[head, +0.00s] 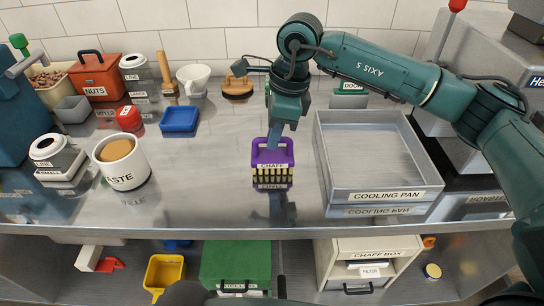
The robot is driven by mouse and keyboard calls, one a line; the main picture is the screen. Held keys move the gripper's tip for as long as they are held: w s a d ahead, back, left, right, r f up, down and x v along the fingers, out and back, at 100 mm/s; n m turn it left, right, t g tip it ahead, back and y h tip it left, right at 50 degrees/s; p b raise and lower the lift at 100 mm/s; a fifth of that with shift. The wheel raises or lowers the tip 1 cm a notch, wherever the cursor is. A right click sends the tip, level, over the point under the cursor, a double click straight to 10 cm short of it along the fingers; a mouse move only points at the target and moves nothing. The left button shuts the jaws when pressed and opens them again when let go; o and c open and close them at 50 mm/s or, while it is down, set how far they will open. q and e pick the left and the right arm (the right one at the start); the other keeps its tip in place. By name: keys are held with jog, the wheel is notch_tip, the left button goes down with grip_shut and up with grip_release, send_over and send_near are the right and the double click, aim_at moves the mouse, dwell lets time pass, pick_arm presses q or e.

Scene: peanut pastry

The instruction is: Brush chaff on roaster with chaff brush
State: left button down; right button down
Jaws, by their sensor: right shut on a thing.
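The chaff brush (272,155) has a purple handle block, a label reading CHAFF and pale bristles pointing down. It is upright over the middle of the steel counter, near the front edge. I cannot tell whether the bristles touch the counter. My right gripper (274,133) comes down from above and is shut on the brush's handle. A grey machine (470,65) with a red-knobbed lever stands at the right edge, partly hidden by my right arm; it may be the roaster. I see no chaff on it. My left gripper is out of view.
The cooling pan (372,192) stands right of the brush. The paste cup (121,162), a blue tray (179,120) and the red nuts box (97,77) are at left. The chaff box (367,262) is on the lower shelf. The counter left of the brush (205,190) is clear.

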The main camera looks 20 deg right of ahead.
jog(key=shift+r+p, duration=1.6)
jog(key=shift+r, duration=1.3)
jog(key=shift+s+f, duration=0.1)
